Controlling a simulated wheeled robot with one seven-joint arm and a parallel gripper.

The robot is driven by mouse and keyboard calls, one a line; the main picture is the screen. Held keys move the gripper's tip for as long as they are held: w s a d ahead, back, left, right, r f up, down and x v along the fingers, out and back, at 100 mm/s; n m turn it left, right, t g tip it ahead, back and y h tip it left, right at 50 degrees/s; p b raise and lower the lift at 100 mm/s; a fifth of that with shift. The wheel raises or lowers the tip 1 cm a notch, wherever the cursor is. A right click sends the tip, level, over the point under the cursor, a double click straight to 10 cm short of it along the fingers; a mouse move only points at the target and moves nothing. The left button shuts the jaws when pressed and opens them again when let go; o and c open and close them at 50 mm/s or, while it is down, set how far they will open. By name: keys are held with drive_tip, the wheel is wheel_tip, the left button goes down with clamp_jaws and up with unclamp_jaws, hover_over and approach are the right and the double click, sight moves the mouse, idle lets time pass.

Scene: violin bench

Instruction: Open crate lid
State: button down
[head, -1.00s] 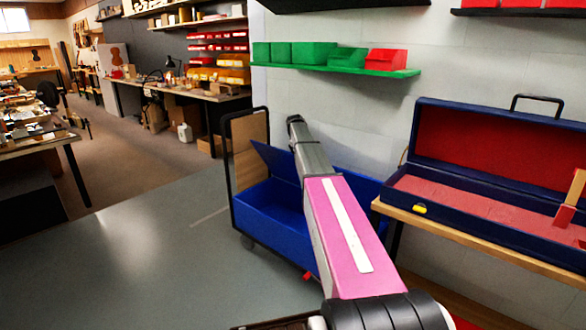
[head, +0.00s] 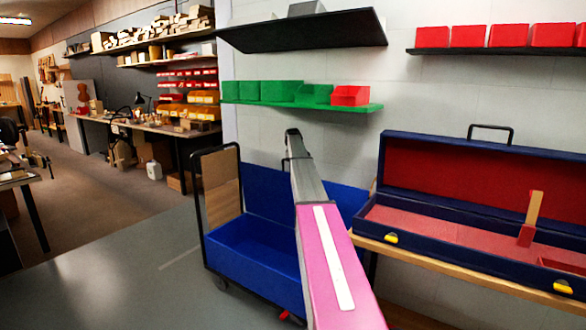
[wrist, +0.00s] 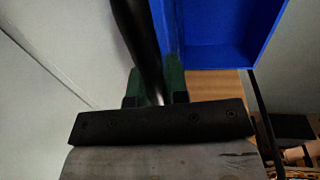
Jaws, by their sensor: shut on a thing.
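The blue crate (head: 255,262) sits on a low wheeled trolley near the wall in the head view. Its top is open at the left, and I see into it. A raised blue panel (head: 268,190), apparently the lid, stands at the back of the crate. My arm crosses in front of its middle. My gripper (head: 293,140) is up above the crate in the head view. In the wrist view my gripper (wrist: 155,92) is shut with green fingertips around a dark round bar (wrist: 138,40). I cannot tell what the bar belongs to. Blue walls (wrist: 215,35) show beside it.
The trolley's black-framed wooden end (head: 220,195) stands left of the crate. A bench at the right holds an open blue case (head: 420,225) with red lining. A green shelf with bins (head: 300,105) hangs above. Grey floor (head: 110,275) is clear at the left.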

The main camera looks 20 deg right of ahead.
drive_tip(key=c, duration=1.1)
unclamp_jaws()
drive_tip(key=r, duration=0.7)
drive_tip(key=s+a+r, duration=0.1)
drive_tip(key=r, duration=0.2)
drive_tip(key=shift+a+r, duration=0.1)
drive_tip(key=shift+r, duration=0.2)
